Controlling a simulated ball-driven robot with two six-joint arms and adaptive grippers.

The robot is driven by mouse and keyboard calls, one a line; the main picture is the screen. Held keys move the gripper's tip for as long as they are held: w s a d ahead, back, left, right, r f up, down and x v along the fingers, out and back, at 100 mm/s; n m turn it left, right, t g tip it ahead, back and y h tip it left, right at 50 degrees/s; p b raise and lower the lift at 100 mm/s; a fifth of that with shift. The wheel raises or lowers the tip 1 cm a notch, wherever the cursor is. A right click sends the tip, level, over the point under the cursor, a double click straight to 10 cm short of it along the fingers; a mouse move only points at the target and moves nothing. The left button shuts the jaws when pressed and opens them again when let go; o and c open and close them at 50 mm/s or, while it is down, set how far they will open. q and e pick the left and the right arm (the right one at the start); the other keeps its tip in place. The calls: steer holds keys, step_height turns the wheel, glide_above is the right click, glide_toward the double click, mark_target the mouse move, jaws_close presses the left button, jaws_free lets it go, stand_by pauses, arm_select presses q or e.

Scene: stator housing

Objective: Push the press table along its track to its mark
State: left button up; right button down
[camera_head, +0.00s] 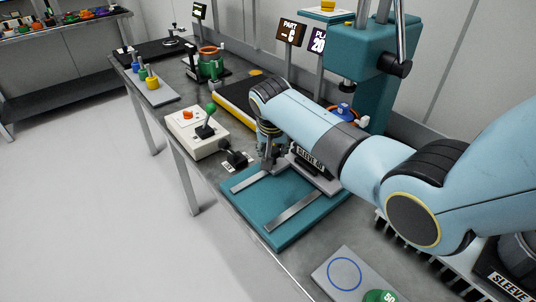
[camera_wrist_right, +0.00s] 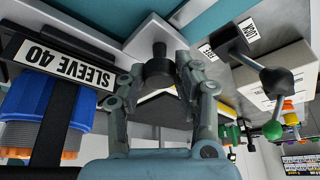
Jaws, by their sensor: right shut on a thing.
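The press table (camera_head: 322,182) is a grey plate on the teal press base (camera_head: 252,217), partly hidden behind my right arm. Two metal track strips (camera_head: 294,212) run across the base toward its front edge. My right gripper (camera_head: 270,160) is at the plate's near-left side. In the right wrist view its fingers (camera_wrist_right: 158,75) are shut around a black knob (camera_wrist_right: 158,65) in front of the grey plate (camera_wrist_right: 150,33). A "SLEEVE 40" label (camera_wrist_right: 62,63) shows there, beside a blue part (camera_wrist_right: 28,103) with orange below. I cannot make out the track's mark. My left gripper is out of view.
A black lever (camera_head: 236,159) with a label stands left of the base; the wrist view shows its lock label (camera_wrist_right: 248,30). A white control box (camera_head: 197,134) with a green-knobbed lever sits beyond. The teal press column (camera_head: 372,90) rises behind. The strips' front part is clear.

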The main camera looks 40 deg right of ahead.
steer(key=shift+d, duration=0.2)
steer(key=c, duration=1.3)
jaws_free()
steer(key=shift+o, duration=1.3)
steer(key=shift+d, duration=0.1)
steer(key=shift+o, duration=0.5)
steer(key=shift+r, duration=0.35)
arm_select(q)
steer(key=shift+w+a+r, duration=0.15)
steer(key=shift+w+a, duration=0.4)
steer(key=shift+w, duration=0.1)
arm_select(e)
steer(key=v, duration=1.1)
steer(key=shift+s+a+r, duration=0.15)
steer(key=shift+s+a, duration=0.05)
steer(key=shift+a, duration=0.05)
